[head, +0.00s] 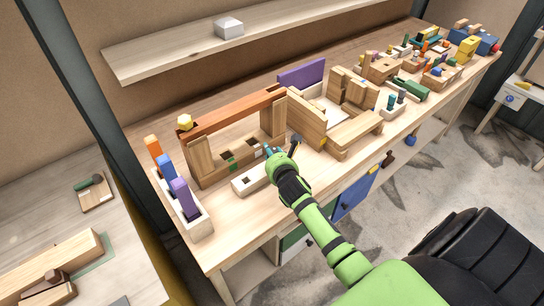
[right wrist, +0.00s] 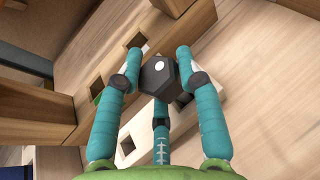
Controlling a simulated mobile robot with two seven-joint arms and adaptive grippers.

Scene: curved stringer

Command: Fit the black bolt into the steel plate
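The black bolt (right wrist: 158,75) shows its six-sided head with a white dot in the right wrist view. It sits between the teal fingers of my right gripper (right wrist: 158,58), which is closed around it and hides its lower part. In the head view my right gripper (head: 273,152) is low over the bench, beside a pale block (head: 248,180) with a square hole. This pale block (right wrist: 207,108) also shows behind the fingers in the right wrist view. I cannot tell whether it is the steel plate. My left gripper is out of view.
A wooden beam (right wrist: 90,65) with square holes lies behind the gripper. A red-brown bar (head: 230,108) bridges wooden posts close by. A rack (head: 200,222) with coloured pegs stands left. Wooden blocks (head: 352,132) crowd the right. Some bench front (head: 225,245) is clear.

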